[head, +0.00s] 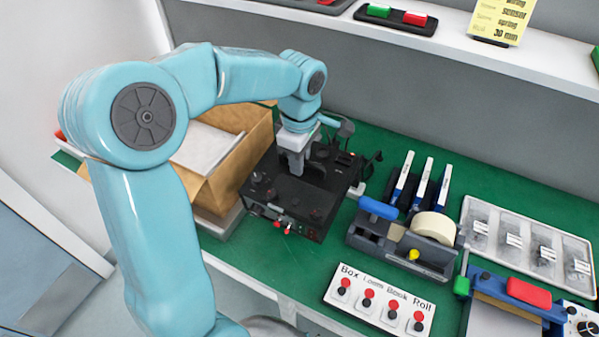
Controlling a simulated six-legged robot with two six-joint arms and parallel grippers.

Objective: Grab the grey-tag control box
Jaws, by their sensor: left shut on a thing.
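A black control box (290,205) with knobs, sockets and small red parts on its front edge sits on the green mat. No grey tag can be made out on it. My left gripper (297,172) comes down from above onto the top of this box. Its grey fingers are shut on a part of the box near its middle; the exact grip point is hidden. The box appears to rest on the mat, though its underside is hidden. My right gripper is not in view.
A cardboard box (239,165) with paper stands close left of the control box. To the right are a tape dispenser (432,230), a clear compartment tray (482,215) and a labelled switch panel (362,308). A shelf (455,55) runs behind. Green mat (450,157) is free at the back.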

